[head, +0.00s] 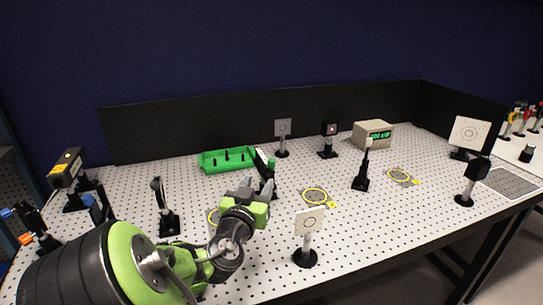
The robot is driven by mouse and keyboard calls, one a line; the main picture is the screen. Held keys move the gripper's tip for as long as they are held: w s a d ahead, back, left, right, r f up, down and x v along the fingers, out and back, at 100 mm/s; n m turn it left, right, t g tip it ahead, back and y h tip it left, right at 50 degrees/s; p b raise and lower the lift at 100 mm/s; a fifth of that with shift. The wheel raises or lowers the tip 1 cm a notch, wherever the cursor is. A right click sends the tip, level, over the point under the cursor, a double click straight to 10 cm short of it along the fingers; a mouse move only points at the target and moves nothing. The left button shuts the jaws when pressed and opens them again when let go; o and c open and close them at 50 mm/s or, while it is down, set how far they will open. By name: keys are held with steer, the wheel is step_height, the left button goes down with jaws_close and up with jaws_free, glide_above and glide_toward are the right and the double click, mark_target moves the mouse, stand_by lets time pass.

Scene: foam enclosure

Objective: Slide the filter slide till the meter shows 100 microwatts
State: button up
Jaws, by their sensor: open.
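The meter is a beige box (362,132) at the back right of the white perforated table. Its green display is lit, but the digits are too small to read surely. My gripper (258,187) is open, with its grey fingers pointing away over the table left of centre.
A green tray (212,162) lies behind my gripper. A white target plate (309,221) on a post stands to the front right. Other black mounts stand at left (168,222) and right (361,182). Yellow rings (315,188) mark the table. A black foam wall (180,130) closes the back.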

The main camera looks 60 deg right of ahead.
mark_target(271, 161)
steer(key=d+p, duration=0.4)
steer(key=p, duration=0.1)
steer(key=w+d+p, duration=0.1)
steer(key=d+p, duration=0.3)
steer(key=p, duration=0.1)
steer(key=w+d+p, duration=0.1)
steer(key=d+p, duration=0.3)
steer(key=p, duration=0.1)
steer(key=shift+w+d+r, duration=0.15)
steer(key=shift+d+r, duration=0.05)
steer(key=shift+w+d+f+p, duration=0.1)
steer(key=shift+d+f+p, duration=0.15)
steer(key=shift+d+p, duration=0.1)
steer(key=shift+c, duration=0.4)
jaws_close()
